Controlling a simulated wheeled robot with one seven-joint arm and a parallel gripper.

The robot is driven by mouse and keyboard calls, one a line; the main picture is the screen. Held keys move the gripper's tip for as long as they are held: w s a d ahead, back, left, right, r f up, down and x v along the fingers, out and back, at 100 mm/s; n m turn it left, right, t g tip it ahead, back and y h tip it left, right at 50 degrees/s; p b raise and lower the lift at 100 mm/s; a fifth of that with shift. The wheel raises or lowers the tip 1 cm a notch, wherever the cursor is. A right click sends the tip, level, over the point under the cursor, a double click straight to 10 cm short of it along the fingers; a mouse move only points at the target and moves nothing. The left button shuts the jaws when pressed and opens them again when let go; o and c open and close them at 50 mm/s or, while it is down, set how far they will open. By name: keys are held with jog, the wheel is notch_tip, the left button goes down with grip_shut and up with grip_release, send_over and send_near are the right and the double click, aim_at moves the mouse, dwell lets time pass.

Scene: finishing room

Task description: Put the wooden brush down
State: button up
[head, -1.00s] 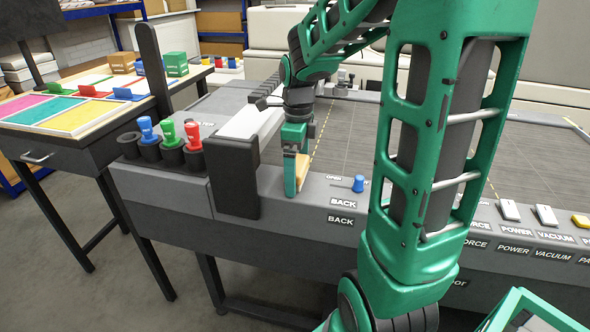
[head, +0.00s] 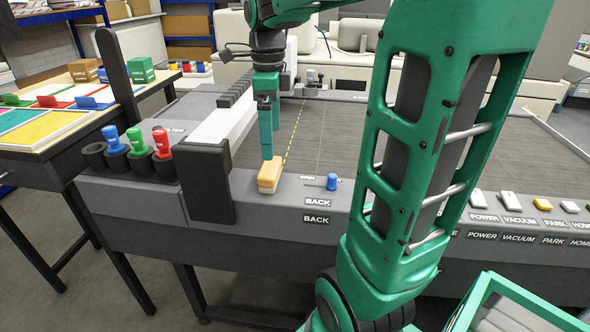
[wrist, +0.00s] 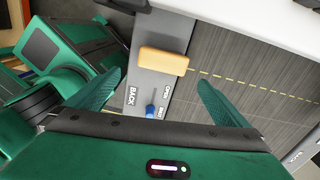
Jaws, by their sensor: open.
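The wooden brush (head: 270,175) is a small tan block with a paler lower edge. It rests on the grey front ledge of the machine, left of the BACK label. In the wrist view the brush (wrist: 163,61) lies across the ledge, beyond and between the spread fingers, touching neither. My gripper (head: 268,145) is above and just behind the brush in the head view, pointing down. The wrist view shows my gripper (wrist: 160,92) open and empty, its two green fingers wide apart.
A blue knob (head: 331,182) stands on the ledge right of the brush. A black-ended white gantry beam (head: 215,125) is close on the left. Blue, green and red tools (head: 138,141) stand in black holders farther left. The dark machine bed (head: 350,130) behind is clear.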

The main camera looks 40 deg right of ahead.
jog(key=s+f+n, duration=0.1)
jog(key=s+n, duration=0.2)
jog(key=s+f+n, duration=0.2)
jog(key=s+n, duration=0.2)
jog(key=s+f+n, duration=0.2)
jog(key=s+n, duration=0.2)
jog(key=shift+s+f, duration=0.15)
jog(key=shift+f, duration=0.05)
jog(key=s+f+n, duration=0.2)
jog(key=s+n, duration=0.1)
jog(key=s+f+n, duration=0.1)
jog(key=s+n, duration=0.1)
jog(key=n, duration=0.1)
jog(key=s+f+n, duration=0.2)
jog(key=s+n, duration=0.1)
jog(key=n, duration=0.1)
jog(key=shift+s+a+f, duration=0.3)
